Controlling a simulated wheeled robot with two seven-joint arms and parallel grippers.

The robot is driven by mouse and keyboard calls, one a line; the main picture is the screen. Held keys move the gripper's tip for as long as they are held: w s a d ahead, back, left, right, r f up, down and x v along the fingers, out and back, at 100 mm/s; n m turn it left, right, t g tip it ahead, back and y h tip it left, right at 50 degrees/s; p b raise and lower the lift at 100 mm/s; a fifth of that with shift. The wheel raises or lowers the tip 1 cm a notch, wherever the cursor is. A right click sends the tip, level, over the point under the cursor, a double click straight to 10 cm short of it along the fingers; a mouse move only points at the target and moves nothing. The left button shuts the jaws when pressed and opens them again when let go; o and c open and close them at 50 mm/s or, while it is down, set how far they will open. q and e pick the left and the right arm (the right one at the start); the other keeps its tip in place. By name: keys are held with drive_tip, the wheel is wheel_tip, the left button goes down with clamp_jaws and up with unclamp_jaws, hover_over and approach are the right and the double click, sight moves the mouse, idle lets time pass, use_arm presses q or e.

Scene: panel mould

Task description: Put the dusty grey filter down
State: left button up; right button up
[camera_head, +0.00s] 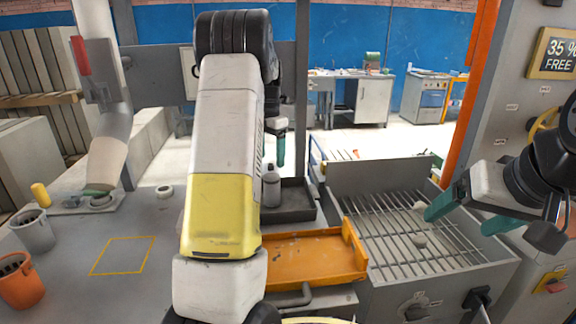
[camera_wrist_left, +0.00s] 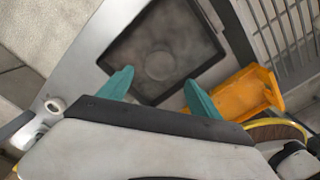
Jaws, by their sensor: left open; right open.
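A grey bottle-shaped piece (camera_head: 271,187), which looks like the dusty grey filter, stands upright at the dark tray (camera_head: 298,213), partly hidden by my left arm. My left gripper is open just above it; one teal finger shows in the head view. In the left wrist view my left gripper (camera_wrist_left: 158,76) has its two teal fingers apart, with nothing seen between them. Beyond the fingers lies the dark tray (camera_wrist_left: 190,82) with a faint grey round shape (camera_wrist_left: 158,65) in it. My right gripper (camera_head: 456,225) is open and empty over the grate.
A barred grate box (camera_head: 385,222) with small pale lumps is at the right. An orange tray (camera_head: 305,256) lies in front of the dark tray. A grey bucket (camera_head: 35,236), an orange bucket (camera_head: 20,285) and a yellow outlined square (camera_head: 123,256) are left. The bench around the square is clear.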

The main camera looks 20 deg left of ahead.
use_arm(q)
drive_tip(key=s+d+r+m+t+h, duration=0.1)
drive_tip(key=s+d+r+m+t, duration=0.1)
drive_tip(key=s+d+r+m, duration=0.4)
drive_tip(key=s+d+r+m+t+h, duration=0.1)
drive_tip(key=s+d+r+m, duration=0.3)
drive_tip(key=s+m, duration=0.45)
drive_tip(key=s+d+m+t, duration=0.1)
drive_tip(key=s+d+m, duration=0.2)
drive_tip(key=s+m, duration=0.5)
drive_tip(key=s+d+m+t, duration=0.2)
drive_tip(key=s+d+m, duration=0.1)
drive_tip(key=s+m, duration=0.5)
drive_tip(key=shift+s+d+f, duration=0.25)
drive_tip(key=shift+d+f, duration=0.1)
drive_tip(key=shift+m, duration=0.25)
